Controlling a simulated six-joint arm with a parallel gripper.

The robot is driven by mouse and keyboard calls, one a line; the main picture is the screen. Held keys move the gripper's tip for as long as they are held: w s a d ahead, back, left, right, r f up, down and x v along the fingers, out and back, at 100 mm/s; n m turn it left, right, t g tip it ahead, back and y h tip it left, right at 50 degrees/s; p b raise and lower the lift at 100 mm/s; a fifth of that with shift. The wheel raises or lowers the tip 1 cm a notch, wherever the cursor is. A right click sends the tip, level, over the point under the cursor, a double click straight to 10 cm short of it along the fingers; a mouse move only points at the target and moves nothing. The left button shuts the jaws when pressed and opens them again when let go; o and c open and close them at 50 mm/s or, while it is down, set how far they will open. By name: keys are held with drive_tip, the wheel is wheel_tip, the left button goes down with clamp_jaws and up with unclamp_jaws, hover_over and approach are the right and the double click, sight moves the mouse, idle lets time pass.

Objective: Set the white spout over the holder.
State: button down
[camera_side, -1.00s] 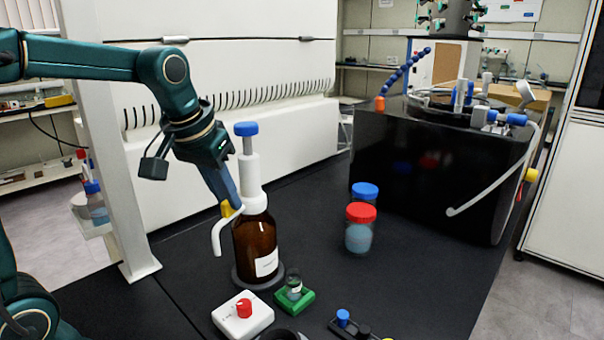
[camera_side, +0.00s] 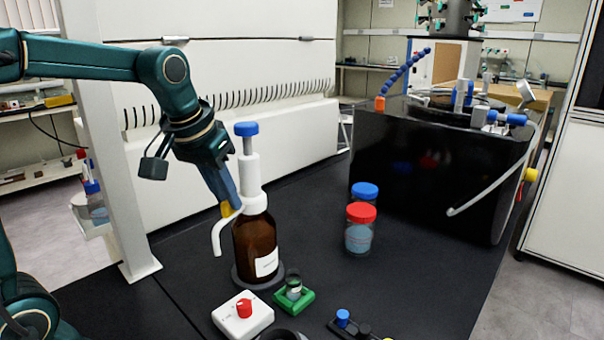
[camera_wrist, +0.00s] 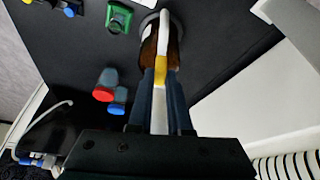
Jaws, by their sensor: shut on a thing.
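The white spout (camera_side: 218,238) is a curved tube reaching left and down from the white dispenser head on a brown bottle (camera_side: 255,245). In the side view its tip hangs beside the bottle, left of the green holder (camera_side: 294,299), which has a small clear vial in it. My gripper (camera_side: 231,208) is shut on the spout near its root, by a yellow piece. In the wrist view the spout (camera_wrist: 166,32) runs up from between the fingers (camera_wrist: 161,90), in front of the bottle. The holder (camera_wrist: 118,18) shows at the top, left of the spout.
A white stirrer with a red knob (camera_side: 243,314) stands in front of the bottle. Red-lidded (camera_side: 360,230) and blue-lidded (camera_side: 365,192) jars stand to the right. A black block (camera_side: 440,170) fills the back right. The mat between the bottle and jars is clear.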

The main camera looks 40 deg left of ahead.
drive_tip(key=shift+w+d, duration=0.1)
drive_tip(key=d+n, duration=0.1)
drive_tip(key=n, duration=0.1)
drive_tip(key=w+d+n+y, duration=0.1)
drive_tip(key=n, duration=0.1)
drive_tip(key=w+d+n+g+y, duration=0.1)
drive_tip(key=shift+n, duration=0.4)
drive_tip(key=shift+w+d+n+g+y, duration=0.2)
drive_tip(key=shift+w+n+g, duration=0.3)
drive_tip(key=shift+n, duration=0.65)
drive_tip(key=shift+w+d+n+g+y, duration=0.15)
drive_tip(key=shift+w+d+n+g, duration=0.3)
drive_tip(key=shift+n, duration=0.65)
drive_tip(key=shift+w+d+n+g+y, duration=0.15)
drive_tip(key=shift+w+n+g, duration=0.45)
drive_tip(key=shift+n, duration=0.55)
drive_tip(key=shift+w+n, duration=0.2)
drive_tip(key=shift+n, duration=0.1)
drive_tip(key=shift+a, duration=0.1)
drive_tip(key=c, duration=0.8)
unclamp_jaws()
drive_tip(key=shift+c, duration=0.2)
